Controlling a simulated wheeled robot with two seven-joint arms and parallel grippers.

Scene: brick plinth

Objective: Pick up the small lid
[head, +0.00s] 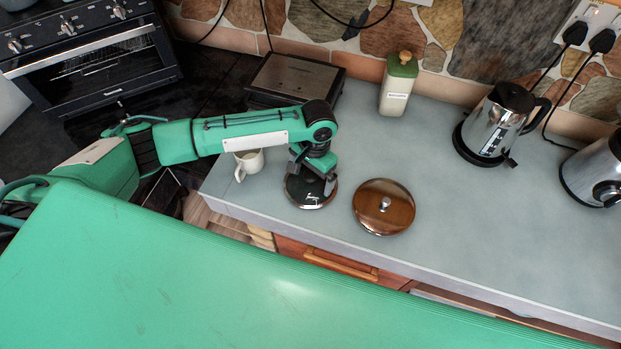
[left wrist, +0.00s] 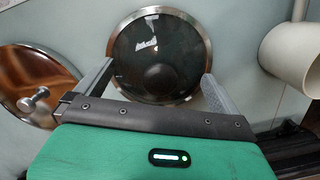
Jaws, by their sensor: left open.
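A small dark round lid (head: 309,199) with a shiny metal rim lies on the grey counter near its front edge. It also shows in the left wrist view (left wrist: 160,50), where its dark top fills the upper middle. My left gripper (head: 314,178) is over this lid, pointing down and open. In the left wrist view its two fingers (left wrist: 154,84) stand on either side of the lid's near part. I cannot tell whether they touch it. A larger brown lid (head: 372,212) with a metal knob lies just to the right. My right gripper is not in view.
A white mug (head: 250,160) stands close left of the dark lid. A silver scale-like box (head: 295,75) and a green-topped canister (head: 397,90) are behind. A kettle (head: 491,125) stands at the right. The counter (head: 440,160) between the brown lid and kettle is clear.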

